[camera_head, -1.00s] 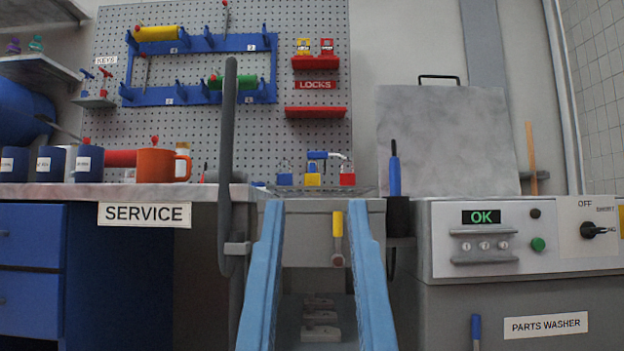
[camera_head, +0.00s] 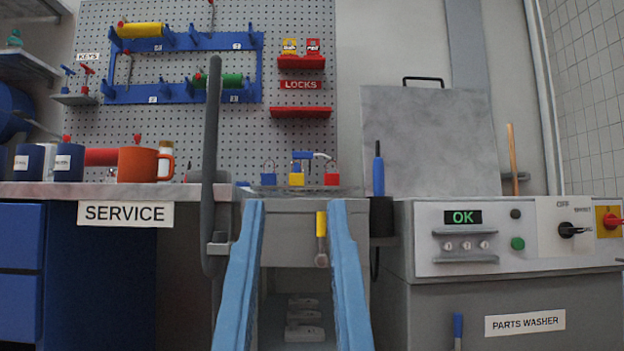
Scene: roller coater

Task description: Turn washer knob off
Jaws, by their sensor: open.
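The washer knob (camera_head: 568,230) is a black rotary knob on a white plate at the right of the parts washer's (camera_head: 480,262) control panel. Its black handle points to the right. An "OFF" mark (camera_head: 562,204) is printed above it, and smaller lettering at its upper right is too small to read surely. My gripper is not in view, and nothing touches the knob.
A red handle on a yellow plate (camera_head: 601,212) sits just right of the knob. A green button (camera_head: 517,243) and a lit "OK" display (camera_head: 463,217) are to its left. Two light-blue rails (camera_head: 240,275) rise in the centre foreground. A service bench (camera_head: 190,190) is at left.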

